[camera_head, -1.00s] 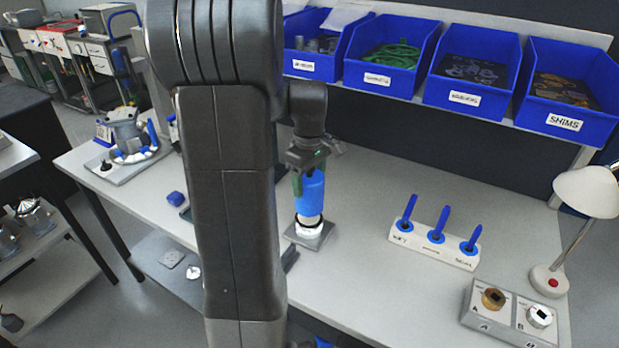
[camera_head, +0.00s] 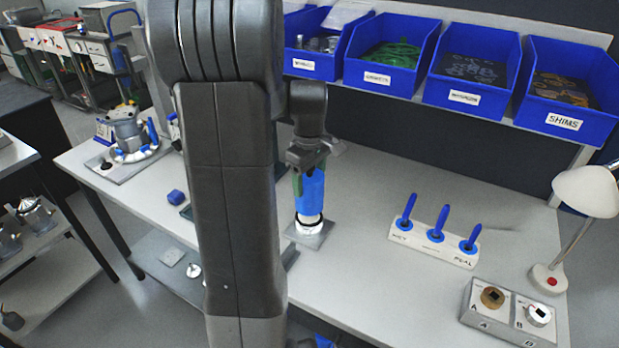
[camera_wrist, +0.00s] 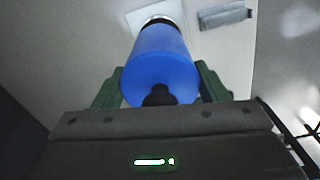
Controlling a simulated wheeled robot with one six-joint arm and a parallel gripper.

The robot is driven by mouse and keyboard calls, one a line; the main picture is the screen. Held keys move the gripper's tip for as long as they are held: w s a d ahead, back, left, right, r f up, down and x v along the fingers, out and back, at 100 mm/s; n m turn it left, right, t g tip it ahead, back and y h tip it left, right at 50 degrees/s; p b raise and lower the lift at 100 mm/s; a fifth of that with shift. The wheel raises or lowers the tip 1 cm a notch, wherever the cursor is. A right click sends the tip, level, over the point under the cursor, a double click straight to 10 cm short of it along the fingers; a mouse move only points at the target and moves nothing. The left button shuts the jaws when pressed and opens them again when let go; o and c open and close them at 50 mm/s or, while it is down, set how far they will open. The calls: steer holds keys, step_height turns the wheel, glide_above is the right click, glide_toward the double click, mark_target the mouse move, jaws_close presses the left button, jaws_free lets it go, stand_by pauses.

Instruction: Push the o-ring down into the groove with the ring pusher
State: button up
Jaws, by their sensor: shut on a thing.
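The blue ring pusher (camera_head: 310,190) stands upright in the head view, with my gripper (camera_head: 298,184) shut on its upper part. In the wrist view my gripper (camera_wrist: 160,88) has a green finger on each side of the blue pusher (camera_wrist: 160,62). The pusher's lower end is over a white cylindrical housing (camera_head: 308,227) on a grey square plate (camera_head: 312,240). A dark ring (camera_head: 307,217), likely the o-ring, shows around the top of the housing. The groove is hidden, and I cannot tell whether the ring sits in it.
A white stand (camera_head: 433,245) with blue-handled tools is to the right, and a grey block (camera_head: 508,312) marked A and B is at the front right. Blue bins (camera_head: 470,70) are on the shelf behind. A lamp (camera_head: 588,190) stands at the far right. The bench between is clear.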

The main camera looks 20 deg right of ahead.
steer(key=shift+f+b, duration=1.8)
steer(key=shift+f, duration=1)
steer(key=shift+r, duration=0.15)
steer(key=shift+r+p, duration=4.75)
steer(key=shift+r, duration=1.15)
steer(key=shift+s+f, duration=0.1)
